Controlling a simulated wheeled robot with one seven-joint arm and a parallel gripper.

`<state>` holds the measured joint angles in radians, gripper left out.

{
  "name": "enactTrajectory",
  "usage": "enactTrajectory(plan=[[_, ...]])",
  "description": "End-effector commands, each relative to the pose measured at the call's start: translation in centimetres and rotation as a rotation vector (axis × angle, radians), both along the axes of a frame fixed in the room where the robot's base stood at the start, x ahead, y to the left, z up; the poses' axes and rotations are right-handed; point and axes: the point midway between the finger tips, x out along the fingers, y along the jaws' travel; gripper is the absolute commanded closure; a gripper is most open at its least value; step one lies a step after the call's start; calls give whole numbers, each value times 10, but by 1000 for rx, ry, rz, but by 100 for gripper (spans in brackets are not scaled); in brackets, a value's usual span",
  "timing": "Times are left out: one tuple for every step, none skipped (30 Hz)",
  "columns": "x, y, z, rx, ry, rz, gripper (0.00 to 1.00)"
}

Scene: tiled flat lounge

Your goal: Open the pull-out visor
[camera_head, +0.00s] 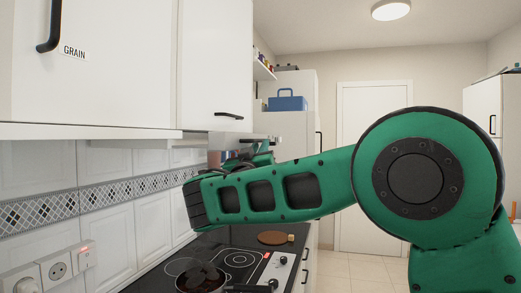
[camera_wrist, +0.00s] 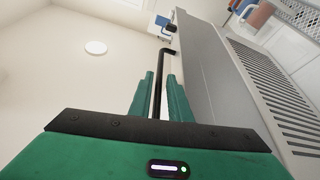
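The pull-out visor (camera_wrist: 203,75) is a grey metal hood front running along the right of my gripper in the wrist view. A long black bar handle (camera_wrist: 164,62) is attached at its far end. My gripper (camera_wrist: 160,84) is open, with one green finger on each side of the handle bar. Narrow gaps show between the bar and both fingers. In the head view, my green arm reaches left toward the hood area below the wall cabinets, and it hides most of the visor and the handle.
A slotted vent panel (camera_wrist: 265,90) lies beside the visor. White wall cabinets (camera_head: 90,70) hang on the left. Below is a black hob (camera_head: 240,259) with a pan (camera_head: 203,279) on it. A brown round board (camera_head: 273,238) lies farther back. Open floor shows toward the door (camera_head: 374,150).

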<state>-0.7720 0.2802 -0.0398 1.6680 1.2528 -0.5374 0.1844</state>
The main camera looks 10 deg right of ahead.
Motion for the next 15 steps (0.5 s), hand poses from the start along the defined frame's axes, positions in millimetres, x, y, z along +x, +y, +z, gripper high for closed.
enactTrajectory(plan=[[-9,4,-4,-1,1,4,83],[-14,6,-6,-1,2,3,83],[-21,9,-9,-1,1,4,83],[-26,10,-11,-1,1,4,83],[-31,12,-13,-1,1,3,83],[-37,14,-17,0,2,3,83],[-41,16,-19,-1,2,3,83],[-46,17,-21,0,2,3,83],[-51,19,-23,-1,2,2,83],[-55,20,-25,-1,2,1,83],[-58,22,-26,0,2,2,83],[-62,23,-28,0,2,3,83],[-64,23,-29,-1,2,1,83],[-66,24,-30,-1,2,0,83],[-68,25,-31,0,1,1,83]])
